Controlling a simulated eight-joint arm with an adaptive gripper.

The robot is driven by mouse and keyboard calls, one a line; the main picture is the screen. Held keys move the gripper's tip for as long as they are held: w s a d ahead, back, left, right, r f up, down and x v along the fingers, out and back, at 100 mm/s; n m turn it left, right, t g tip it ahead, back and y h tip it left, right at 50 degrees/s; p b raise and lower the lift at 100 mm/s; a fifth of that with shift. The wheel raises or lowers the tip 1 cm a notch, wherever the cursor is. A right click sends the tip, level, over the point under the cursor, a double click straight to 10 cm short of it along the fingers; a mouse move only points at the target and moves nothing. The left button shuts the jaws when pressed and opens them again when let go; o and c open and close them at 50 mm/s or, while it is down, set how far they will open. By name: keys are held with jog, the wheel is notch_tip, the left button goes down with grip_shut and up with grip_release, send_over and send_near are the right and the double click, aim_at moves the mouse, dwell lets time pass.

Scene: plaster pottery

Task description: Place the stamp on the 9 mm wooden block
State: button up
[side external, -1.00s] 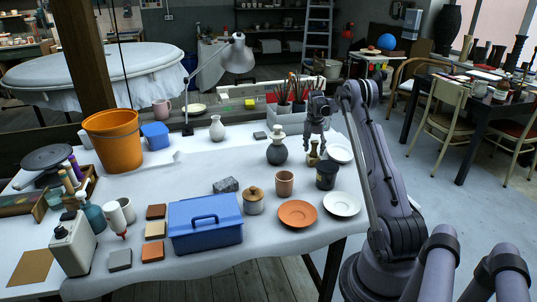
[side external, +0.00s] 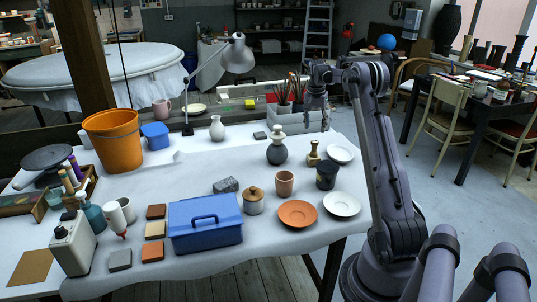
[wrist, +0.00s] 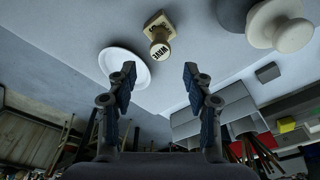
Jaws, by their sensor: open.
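The stamp (side external: 314,153) is a small wooden piece with a rounded knob, standing on the table near its right side. In the wrist view the stamp (wrist: 158,34) shows a square base and a round end lettered "WAVE". My gripper (side external: 316,122) is above and behind the stamp in the side view, open and empty. In the wrist view my gripper (wrist: 160,76) has its fingers spread apart, with the stamp beyond them. A tan, wood-coloured block (side external: 154,230) lies front left, between a brown block (side external: 156,211) and an orange-brown block (side external: 152,251). No thickness marking is readable.
A white saucer (side external: 340,153), a black cup (side external: 326,175) and a dark vase with a pale top (side external: 277,150) stand close around the stamp. A blue toolbox (side external: 205,222) stands beside the small blocks. The table middle left is clear.

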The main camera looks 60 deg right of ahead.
jog(key=w+a+r+n+t, duration=0.1)
jog(key=w+a+r+n, duration=0.15)
jog(key=a, duration=0.65)
jog(key=w+a+r+n+t, duration=0.1)
jog(key=w+a+r+n, duration=0.2)
jog(key=a, duration=0.6)
jog(key=w+a+r+n+t, duration=0.1)
jog(key=w+a+r+n, duration=0.1)
jog(key=a+r, duration=0.5)
jog(key=s+a+f+n+t, duration=0.1)
jog(key=s+a+f+n, duration=0.1)
jog(key=a, duration=0.7)
jog(key=s+a+f+n+t+y, duration=0.1)
jog(key=s+a+f+n, duration=0.2)
jog(key=a, duration=0.6)
jog(key=s+a+f+n+t, duration=0.2)
jog(key=s+a+f+n, duration=0.1)
jog(key=s+a+n, duration=0.2)
jog(key=s+a, duration=0.2)
jog(key=a, duration=0.2)
jog(key=shift+s+a+y, duration=0.3)
jog(key=shift+a+y, duration=0.1)
